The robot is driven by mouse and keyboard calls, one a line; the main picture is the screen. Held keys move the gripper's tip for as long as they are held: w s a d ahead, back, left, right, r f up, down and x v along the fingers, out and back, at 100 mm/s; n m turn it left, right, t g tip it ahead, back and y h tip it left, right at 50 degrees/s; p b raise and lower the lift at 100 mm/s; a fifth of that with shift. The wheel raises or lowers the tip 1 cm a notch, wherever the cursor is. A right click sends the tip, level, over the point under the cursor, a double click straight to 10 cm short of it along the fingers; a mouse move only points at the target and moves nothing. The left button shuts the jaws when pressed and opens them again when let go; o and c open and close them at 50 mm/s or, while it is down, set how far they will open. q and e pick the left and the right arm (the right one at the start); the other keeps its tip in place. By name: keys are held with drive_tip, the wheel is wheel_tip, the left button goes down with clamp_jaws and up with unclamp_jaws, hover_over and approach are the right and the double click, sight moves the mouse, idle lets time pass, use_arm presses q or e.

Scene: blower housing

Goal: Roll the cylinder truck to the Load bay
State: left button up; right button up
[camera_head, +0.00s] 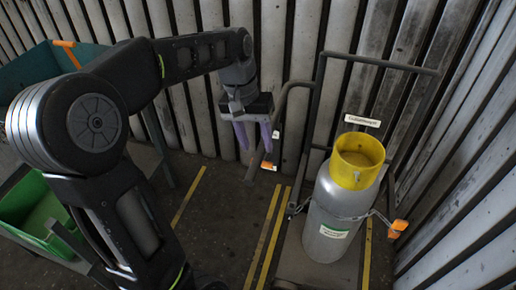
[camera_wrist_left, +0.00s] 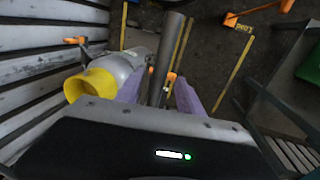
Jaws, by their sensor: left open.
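The cylinder truck (camera_head: 380,64) is a dark tube frame standing against the ribbed wall at right. A curved handle bar (camera_head: 283,100) reaches out from the truck's left side. My left gripper (camera_head: 254,146) points down beside this handle, its purple fingers open. In the left wrist view the dark bar (camera_wrist_left: 164,62) runs between the spread fingers; I cannot tell whether they touch it. Upside-down lettering resembling "Load" (camera_wrist_left: 238,24) marks the floor there. My right gripper is out of view.
Yellow floor lines (camera_head: 267,238) run left of the truck, with another line (camera_head: 188,196) farther left. A green bin (camera_head: 38,212) sits on a rack at the left. The ribbed wall (camera_head: 460,170) is close on the right. Dark floor between the lines looks clear.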

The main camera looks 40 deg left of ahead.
use_arm(q)
drive_tip(key=shift+d+f, duration=0.15)
drive_tip(key=shift+f, duration=0.55)
drive_tip(key=shift+d+f, duration=0.1)
drive_tip(key=shift+f, duration=0.6)
drive_tip(key=shift+c, duration=0.5)
drive_tip(key=shift+w, duration=0.1)
clamp_jaws()
